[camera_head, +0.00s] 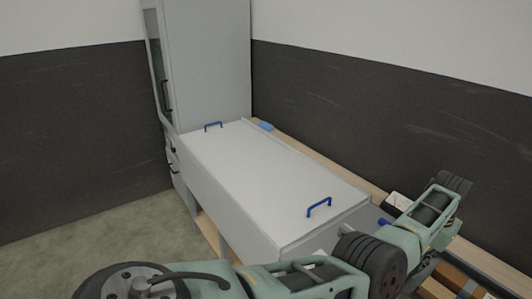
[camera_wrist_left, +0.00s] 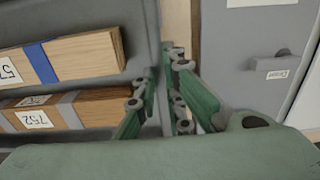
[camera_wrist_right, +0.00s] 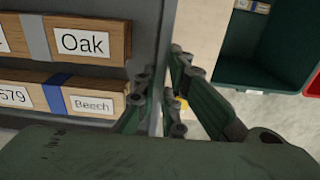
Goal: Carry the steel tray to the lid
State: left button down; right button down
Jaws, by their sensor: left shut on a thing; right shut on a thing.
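The steel tray (camera_wrist_left: 88,13) is grey and holds wooden pieces with paper labels and blue or grey bands. In the left wrist view my left gripper (camera_wrist_left: 168,62) is shut on the tray's wall. In the right wrist view my right gripper (camera_wrist_right: 163,78) is shut on the wall of the tray (camera_wrist_right: 152,22), beside pieces marked Oak and Beech. In the head view the pale grey lid (camera_head: 250,170) lies flat on a long box, with a blue handle near each end. My arms hide most of the tray there, and both fingertips are out of sight.
A tall grey cabinet (camera_head: 205,65) stands behind the lid's far end. A wooden ledge (camera_head: 310,158) runs along the dark wall, with a small blue item (camera_head: 266,126) on it. The right wrist view shows a dark green bin (camera_wrist_right: 262,55). Open floor (camera_head: 100,225) lies to the left.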

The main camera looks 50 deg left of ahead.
aim_at(282, 182)
jog(key=j, duration=3.05)
jog(key=i+j, duration=0.1)
jog(key=j, duration=0.5)
jog(key=i+j, duration=0.1)
jog(key=j, duration=0.5)
